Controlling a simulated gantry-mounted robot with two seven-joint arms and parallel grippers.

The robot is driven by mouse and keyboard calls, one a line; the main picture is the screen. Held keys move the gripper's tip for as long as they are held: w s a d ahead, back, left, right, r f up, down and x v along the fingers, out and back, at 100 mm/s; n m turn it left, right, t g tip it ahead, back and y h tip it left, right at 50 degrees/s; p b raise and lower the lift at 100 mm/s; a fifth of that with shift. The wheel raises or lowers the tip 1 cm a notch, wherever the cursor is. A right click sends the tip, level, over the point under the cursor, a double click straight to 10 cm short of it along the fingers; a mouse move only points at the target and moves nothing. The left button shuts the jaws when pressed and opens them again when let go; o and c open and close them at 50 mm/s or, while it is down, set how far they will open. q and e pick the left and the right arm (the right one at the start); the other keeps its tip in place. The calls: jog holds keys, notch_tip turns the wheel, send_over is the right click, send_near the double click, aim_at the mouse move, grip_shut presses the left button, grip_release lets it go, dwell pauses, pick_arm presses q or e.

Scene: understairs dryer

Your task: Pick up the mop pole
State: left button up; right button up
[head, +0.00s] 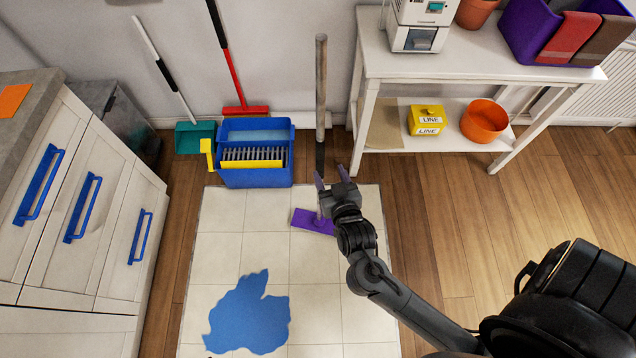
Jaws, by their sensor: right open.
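The mop stands upright on the tiles, with a wooden pole (321,85) that is black in its lower part and a flat purple head (313,222) at its foot. My right gripper (331,177) reaches in from the lower right at the pole's lower part, just above the purple head. Its two purple fingertips are apart, and the pole's lower end shows at the left fingertip. I cannot tell whether the pole is between the fingers or behind them. The gripper covers part of the lower pole. My left gripper is not in view.
A blue mop bucket (254,176) with a yellow wringer stands left of the pole. A white shelf table (470,70) stands to the right. A red-handled squeegee (232,70) leans on the wall. A blue puddle (248,315) lies on the tiles near the front.

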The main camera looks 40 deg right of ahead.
aim_at(320, 161)
notch_tip(320, 161, down, 10)
jog(key=w+m+h+b, duration=0.3)
jog(key=h+b, duration=0.2)
jog(key=b, duration=0.6)
jog(key=x, duration=0.5)
jog(key=shift+r+b, duration=0.15)
jog(key=shift+b, duration=0.25)
jog(key=shift+w+d, duration=0.15)
jog(key=shift+w, duration=0.15)
jog(key=b+x, duration=0.1)
jog(key=x, duration=0.2)
jog(key=shift+w+b, duration=0.25)
jog(key=shift+b, duration=0.15)
jog(key=shift+w+d, duration=0.4)
jog(key=shift+w, duration=0.05)
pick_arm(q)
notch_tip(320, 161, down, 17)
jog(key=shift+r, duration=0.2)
